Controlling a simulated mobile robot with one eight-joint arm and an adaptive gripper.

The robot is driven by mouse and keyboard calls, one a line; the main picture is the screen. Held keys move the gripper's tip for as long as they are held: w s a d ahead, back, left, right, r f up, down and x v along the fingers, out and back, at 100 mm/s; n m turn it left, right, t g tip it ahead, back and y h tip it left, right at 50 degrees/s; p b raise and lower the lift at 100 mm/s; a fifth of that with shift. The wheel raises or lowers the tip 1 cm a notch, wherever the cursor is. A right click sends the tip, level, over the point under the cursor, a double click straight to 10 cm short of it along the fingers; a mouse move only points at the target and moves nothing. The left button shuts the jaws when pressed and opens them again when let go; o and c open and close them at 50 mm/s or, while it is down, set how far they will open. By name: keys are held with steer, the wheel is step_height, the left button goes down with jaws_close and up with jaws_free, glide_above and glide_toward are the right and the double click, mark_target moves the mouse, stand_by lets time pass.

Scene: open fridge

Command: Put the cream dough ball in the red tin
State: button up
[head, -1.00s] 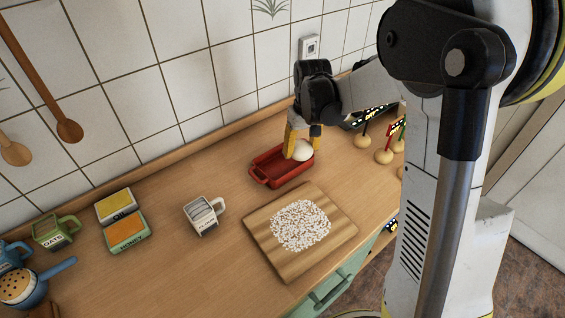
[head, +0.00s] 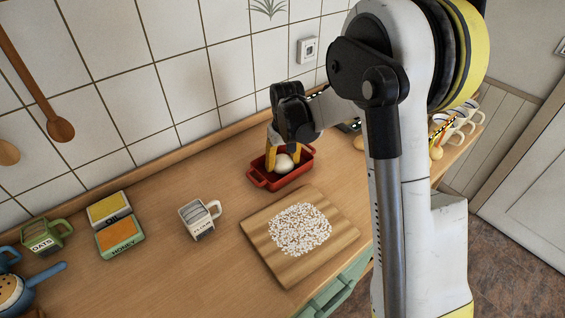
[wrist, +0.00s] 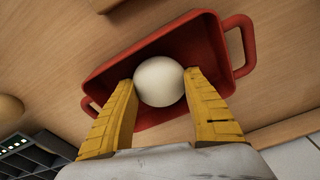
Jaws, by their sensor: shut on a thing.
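The cream dough ball (head: 285,163) is between the yellow fingers of my gripper (head: 285,156). The wrist view shows the ball (wrist: 159,81) with a fingertip against each side, so my gripper (wrist: 159,88) is shut on it. The red tin (head: 266,181) is a rectangular dish with a handle at each end, standing on the wooden counter. In the wrist view the ball lies over the inside of the red tin (wrist: 205,45). I cannot tell whether it touches the tin's floor.
A wooden board (head: 290,268) with white flakes lies in front of the tin. A labelled white mug (head: 197,220) stands to the left, then yellow and orange-topped boxes (head: 120,237) and a green OATS mug (head: 45,236). The tiled wall (head: 190,60) is close behind.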

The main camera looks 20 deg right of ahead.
mark_target(284, 161)
steer(key=o, duration=1.2)
steer(key=shift+f, duration=0.1)
step_height(284, 161, up, 12)
steer(key=s+p, duration=0.2)
steer(key=p, duration=0.2)
steer(key=s+r+t, duration=0.2)
steer(key=s+r, duration=0.6)
steer(key=s, duration=0.2)
steer(key=s+t, duration=0.1)
steer(key=s, duration=0.3)
steer(key=s+t, duration=0.1)
steer(key=s, duration=0.4)
steer(key=s+m+t, duration=0.1)
steer(key=s, duration=0.3)
steer(key=shift+s+r+t, duration=0.15)
steer(key=shift+s+t, duration=0.25)
